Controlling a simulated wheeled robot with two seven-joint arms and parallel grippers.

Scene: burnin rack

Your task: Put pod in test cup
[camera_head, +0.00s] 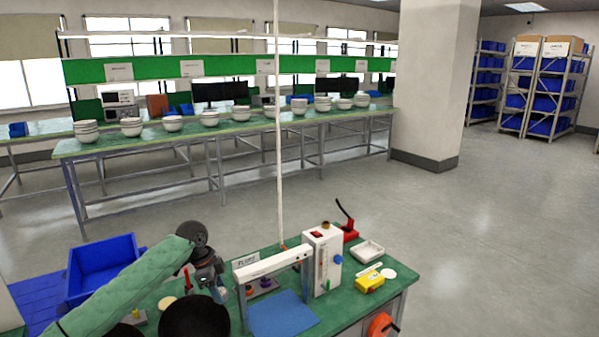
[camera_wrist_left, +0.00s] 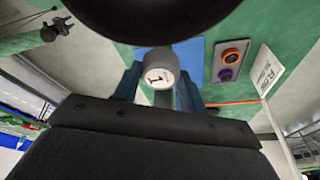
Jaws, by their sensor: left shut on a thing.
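My left gripper (camera_head: 217,290) is over the left part of the green bench, beside the white frame. In the left wrist view its blue fingers (camera_wrist_left: 158,92) are shut on a grey round pod (camera_wrist_left: 160,75) with a white end marked "1". The pod is hard to make out in the head view. A grey plate with an orange and a purple round piece (camera_wrist_left: 229,64) lies near it; it also shows under the white frame (camera_head: 263,285). I cannot tell which thing is the test cup. A small dark end of a green arm (camera_wrist_left: 56,27), apparently my right gripper, shows at upper left.
A white frame (camera_head: 271,264) spans above a blue mat (camera_head: 283,315). A white device (camera_head: 322,259) stands at its right, with a red lever clamp (camera_head: 347,224), a white tray (camera_head: 367,251) and a yellow box (camera_head: 370,284) beyond. A blue bin (camera_head: 103,268) is at left.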

